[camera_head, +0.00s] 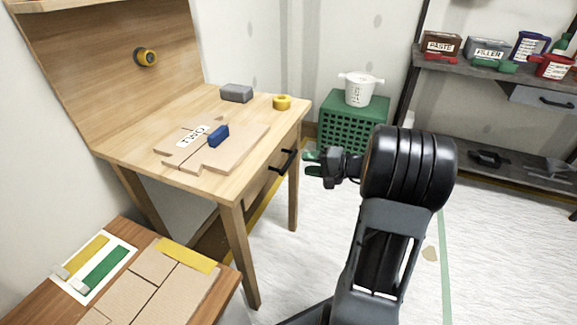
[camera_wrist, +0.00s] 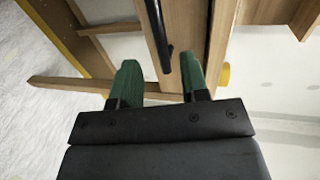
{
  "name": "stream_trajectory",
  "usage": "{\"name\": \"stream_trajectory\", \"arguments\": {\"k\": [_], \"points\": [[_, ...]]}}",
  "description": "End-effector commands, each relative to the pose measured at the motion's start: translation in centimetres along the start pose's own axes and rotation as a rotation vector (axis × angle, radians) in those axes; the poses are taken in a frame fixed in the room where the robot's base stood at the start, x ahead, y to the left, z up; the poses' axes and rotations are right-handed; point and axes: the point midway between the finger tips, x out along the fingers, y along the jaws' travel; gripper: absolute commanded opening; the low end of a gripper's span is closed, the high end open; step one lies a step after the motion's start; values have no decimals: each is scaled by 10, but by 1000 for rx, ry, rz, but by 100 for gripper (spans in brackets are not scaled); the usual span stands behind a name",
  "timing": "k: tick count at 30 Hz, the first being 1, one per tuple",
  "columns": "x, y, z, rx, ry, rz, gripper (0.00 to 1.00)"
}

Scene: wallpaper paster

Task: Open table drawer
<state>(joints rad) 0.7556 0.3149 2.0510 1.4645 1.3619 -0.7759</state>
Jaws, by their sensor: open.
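The wooden table (camera_head: 226,181) stands left of centre in the head view. Its drawer (camera_head: 259,184) looks closed, with a black bar handle (camera_head: 283,160) on the front. The black handle (camera_wrist: 160,40) shows there between and beyond the fingers, nearer the right one. I cannot tell whether a finger touches it.
On the tabletop lie cardboard pieces (camera_head: 245,146), a blue block (camera_head: 218,135), a grey block (camera_head: 236,93) and yellow tape (camera_head: 282,102). A green crate (camera_head: 350,132) with a white bucket (camera_head: 360,90) stands behind. A lower table (camera_head: 221,290) is at front left. Shelves (camera_head: 480,75) are at right.

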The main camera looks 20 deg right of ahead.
Motion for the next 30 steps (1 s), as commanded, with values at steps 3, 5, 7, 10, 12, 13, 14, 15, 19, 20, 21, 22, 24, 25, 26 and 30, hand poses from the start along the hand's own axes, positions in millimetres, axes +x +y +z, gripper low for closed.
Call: {"name": "stream_trajectory", "arguments": {"k": [3, 5, 7, 10, 12, 13, 14, 15, 19, 20, 21, 22, 24, 25, 26, 30], "points": [[24, 2, 1, -2, -5, 0, 41], [34, 2, 1, -2, -4, 1, 41], [44, 2, 1, -1, -3, 1, 41], [56, 2, 0, -1, -2, 1, 41], [62, 1, 0, -1, -2, 1, 41], [64, 1, 0, -1, -1, 1, 41], [66, 1, 0, 0, -1, 2, 41], [68, 1, 0, 0, -1, 2, 41], [71, 0, 0, 0, -1, 1, 41], [72, 0, 0, 1, -1, 1, 41], [72, 0, 0, 1, -1, 1, 41], [72, 0, 0, 1, 0, 1, 41], [72, 0, 0, 1, 0, 1, 41], [72, 0, 0, 1, 0, 1, 41], [72, 0, 0, 0, 0, 1, 41], [72, 0, 0, 0, 0, 1, 32]]}}
